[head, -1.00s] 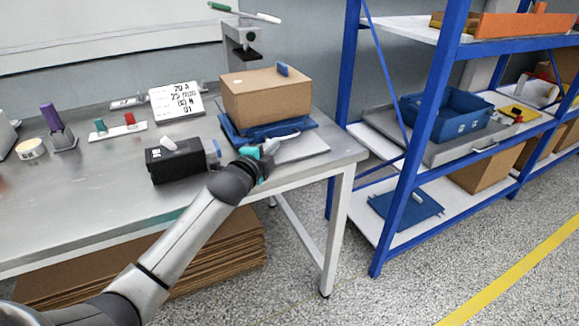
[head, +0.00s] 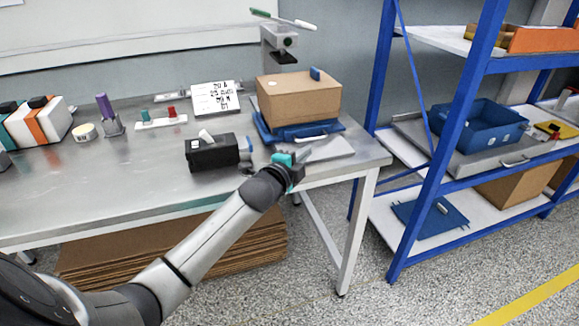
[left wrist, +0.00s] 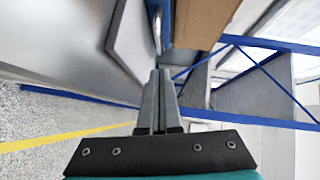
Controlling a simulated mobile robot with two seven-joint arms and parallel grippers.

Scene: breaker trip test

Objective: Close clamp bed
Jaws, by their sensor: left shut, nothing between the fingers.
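A blue sliding bed (head: 262,128) with a pale handle (head: 310,138) on its front sits under a cardboard box on the right end of the metal table. It looks like the clamp bed; how far it is pushed in is hard to tell. A flat grey plate (head: 335,150) lies in front of it. My left gripper (head: 302,156) is just in front of the handle, near the table's front edge. In the left wrist view its fingers (left wrist: 157,75) are together with nothing between them. Contact with the handle cannot be told. My right gripper is not in view.
The cardboard box (head: 298,98) rests above the bed, before a grey press stand (head: 279,40). A black block with a white lever (head: 212,153) stands left of my gripper. A sign card (head: 214,98) is behind it. A blue shelf rack (head: 440,150) stands right of the table.

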